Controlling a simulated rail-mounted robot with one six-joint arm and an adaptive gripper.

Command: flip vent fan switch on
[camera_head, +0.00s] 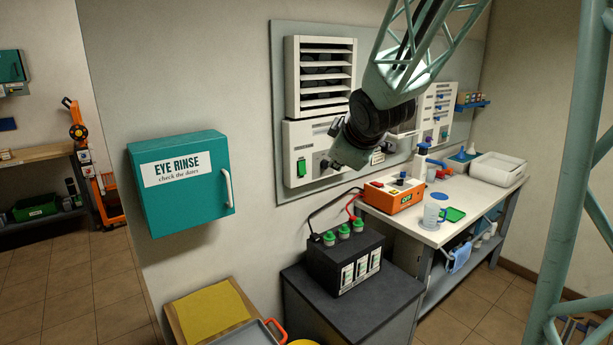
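A white louvered vent (320,77) is on the grey-green wall board. Directly below it is a white control panel (291,137) with a green rocker switch (301,168) on its left side. The label print is too small to read, so I cannot tell for sure that this is the vent fan switch, nor which way it is set. My gripper (332,160) is in front of the panel's right part, to the right of the green switch and apart from it in the picture. Its fingers are small and dark, and I cannot tell their opening. My arm hides part of the panel.
A teal eye rinse cabinet (180,203) juts from the wall at left. Below are a black battery (345,262) with cables on a dark cabinet (377,307), and an orange charger (392,194) on a white bench (428,236). Another control panel (438,108) hangs farther right.

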